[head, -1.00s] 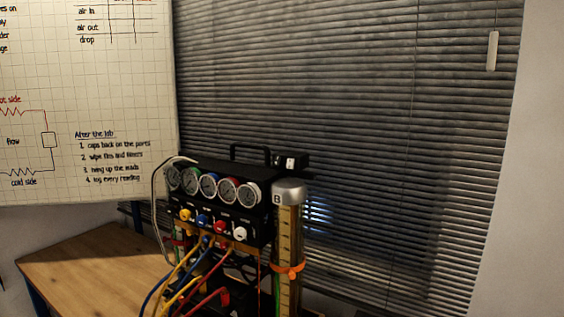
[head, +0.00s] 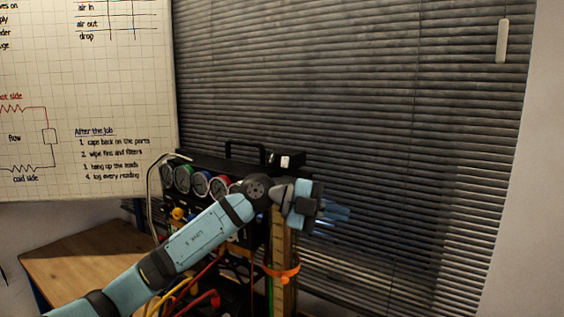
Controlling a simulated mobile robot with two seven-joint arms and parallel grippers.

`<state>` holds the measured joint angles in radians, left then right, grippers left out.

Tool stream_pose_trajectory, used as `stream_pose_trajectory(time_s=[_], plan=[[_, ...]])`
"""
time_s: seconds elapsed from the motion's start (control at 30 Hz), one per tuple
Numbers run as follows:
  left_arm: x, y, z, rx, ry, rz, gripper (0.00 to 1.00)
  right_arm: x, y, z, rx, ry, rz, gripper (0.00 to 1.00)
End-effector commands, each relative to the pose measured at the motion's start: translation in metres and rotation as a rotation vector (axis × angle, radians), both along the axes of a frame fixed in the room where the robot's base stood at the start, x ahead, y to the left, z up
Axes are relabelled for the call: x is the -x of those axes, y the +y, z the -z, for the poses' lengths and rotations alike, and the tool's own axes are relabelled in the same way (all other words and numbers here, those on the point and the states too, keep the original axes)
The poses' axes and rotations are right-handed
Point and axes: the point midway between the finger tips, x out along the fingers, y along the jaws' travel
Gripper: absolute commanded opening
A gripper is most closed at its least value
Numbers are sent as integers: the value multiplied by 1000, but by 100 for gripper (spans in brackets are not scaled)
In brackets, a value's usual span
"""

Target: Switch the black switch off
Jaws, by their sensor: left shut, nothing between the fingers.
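The gauge rig (head: 215,165) is a black box with a row of round dials, a top handle and coloured leads. A small black box with a pale face (head: 288,160) sits on its top right corner; it may be the black switch, but I cannot make out its position. My left arm crosses in front of the rig and hides the right dials and the top of the yellow column. My left gripper (head: 338,213) is shut and empty, pointing right, just right of the column and lower than the small box. My right gripper is out of view.
The column (head: 280,245) with an orange band (head: 281,273) stands at the rig's right. Leads (head: 205,302) hang in front. A wooden table (head: 75,260) is at left, a whiteboard (head: 85,100) above it. Blinds (head: 400,130) fill the back.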

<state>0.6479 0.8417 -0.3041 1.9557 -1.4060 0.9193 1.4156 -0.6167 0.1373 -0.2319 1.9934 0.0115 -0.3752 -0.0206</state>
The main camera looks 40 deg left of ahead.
Motion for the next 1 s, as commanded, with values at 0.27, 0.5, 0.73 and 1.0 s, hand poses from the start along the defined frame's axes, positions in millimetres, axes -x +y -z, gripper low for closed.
stream_pose_trajectory(time_s=[0.27, 0.5, 0.73, 1.0], plan=[[-13, 100, -67, -370, 118, -312, 0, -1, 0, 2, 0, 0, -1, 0], [6, 210, -120, -548, 320, -714, 0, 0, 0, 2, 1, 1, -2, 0], [30, 262, -147, -577, 427, -938, 0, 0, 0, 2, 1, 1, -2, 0], [34, 269, -151, -578, 444, -969, 0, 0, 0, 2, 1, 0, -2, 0]])
